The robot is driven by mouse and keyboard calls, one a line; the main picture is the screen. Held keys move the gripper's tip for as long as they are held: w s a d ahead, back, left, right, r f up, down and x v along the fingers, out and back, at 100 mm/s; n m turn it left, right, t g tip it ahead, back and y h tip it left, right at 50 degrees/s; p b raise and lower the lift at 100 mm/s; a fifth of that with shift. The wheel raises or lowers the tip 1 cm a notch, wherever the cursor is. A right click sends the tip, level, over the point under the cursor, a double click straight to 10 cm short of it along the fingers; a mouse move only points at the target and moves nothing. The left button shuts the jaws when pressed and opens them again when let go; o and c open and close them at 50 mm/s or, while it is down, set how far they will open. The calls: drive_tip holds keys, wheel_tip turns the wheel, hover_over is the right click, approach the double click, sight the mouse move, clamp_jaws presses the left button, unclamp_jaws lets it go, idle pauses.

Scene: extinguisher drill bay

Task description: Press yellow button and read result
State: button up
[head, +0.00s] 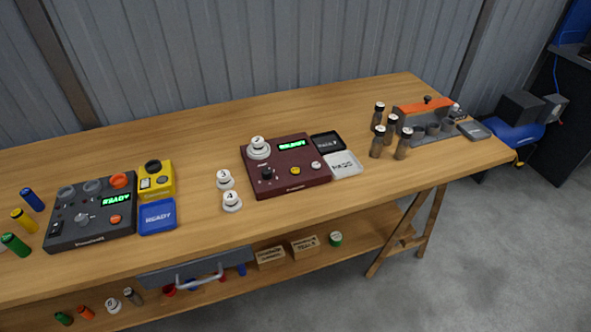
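A maroon box (278,184) sits near the middle of the wooden table. A yellow button (295,170) is on its top face, between a black knob (267,173) and a small white knob (316,165). Its green lit display (291,145) shows text too small to read surely. A white numbered weight-like piece (258,148) sits at its back left corner. My gripper is not in view, and nothing is seen touching the button.
Two white numbered pieces (225,180) stand left of the box. A black card and a white card (343,164) lie right of it. A dark console (92,211) and a yellow device (156,180) stand at left. Brown bottles (402,146) and an orange-topped rack (424,106) stand at right.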

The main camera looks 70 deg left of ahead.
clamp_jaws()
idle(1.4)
